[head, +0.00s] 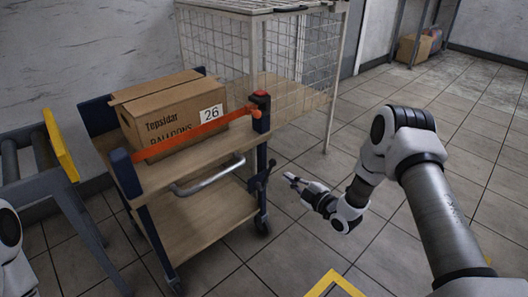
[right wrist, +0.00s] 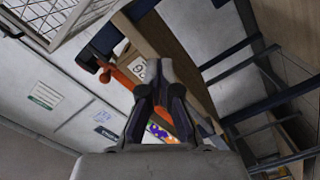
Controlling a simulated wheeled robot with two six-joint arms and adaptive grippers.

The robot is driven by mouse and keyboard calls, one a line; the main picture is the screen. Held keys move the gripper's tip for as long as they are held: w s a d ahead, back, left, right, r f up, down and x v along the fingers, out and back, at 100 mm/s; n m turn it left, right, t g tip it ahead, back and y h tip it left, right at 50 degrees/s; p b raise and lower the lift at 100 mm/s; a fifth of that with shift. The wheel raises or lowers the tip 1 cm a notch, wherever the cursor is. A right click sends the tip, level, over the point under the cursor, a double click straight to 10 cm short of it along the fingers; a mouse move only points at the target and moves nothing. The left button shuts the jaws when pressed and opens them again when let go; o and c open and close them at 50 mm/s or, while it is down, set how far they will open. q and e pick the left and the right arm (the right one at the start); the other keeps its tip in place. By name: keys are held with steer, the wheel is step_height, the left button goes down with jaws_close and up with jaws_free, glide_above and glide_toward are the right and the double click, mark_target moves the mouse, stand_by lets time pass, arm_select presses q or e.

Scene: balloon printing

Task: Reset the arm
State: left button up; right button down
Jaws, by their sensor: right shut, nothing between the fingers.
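My right arm reaches in from the right in the head view. Its gripper (head: 290,179) is shut and empty, in the air just right of the cart's front post. In the right wrist view the gripper's fingers (right wrist: 161,75) are together with nothing between them. Only part of my left arm shows at the left edge of the head view, and its gripper is out of view.
A cart (head: 207,232) holds a cardboard box (head: 165,112) behind an orange strap (head: 185,134). A wire cage (head: 228,50) stands behind. A roller conveyor (head: 22,150) is at the left. Floor to the right is clear, with a yellow marking (head: 335,278) in front.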

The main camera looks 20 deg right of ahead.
steer(key=s+a+f+m+g+h, duration=0.1)
steer(key=s+a+f+m+g, duration=0.2)
steer(key=s+a+f+g, duration=0.75)
steer(key=s+d+f+m+g+h, duration=0.1)
steer(key=s+f+m+g+h, duration=0.3)
steer(key=s, duration=1)
steer(key=s+f+m+g, duration=0.25)
steer(key=s+m, duration=0.35)
steer(key=s, duration=0.8)
step_height(320, 180, up, 32)
steer(key=s+m+p, duration=0.1)
steer(key=p, duration=3.1)
steer(key=shift+s+d+r+m+p, duration=0.15)
steer(key=shift+d+m+p, duration=0.15)
steer(key=shift+m+p, duration=0.1)
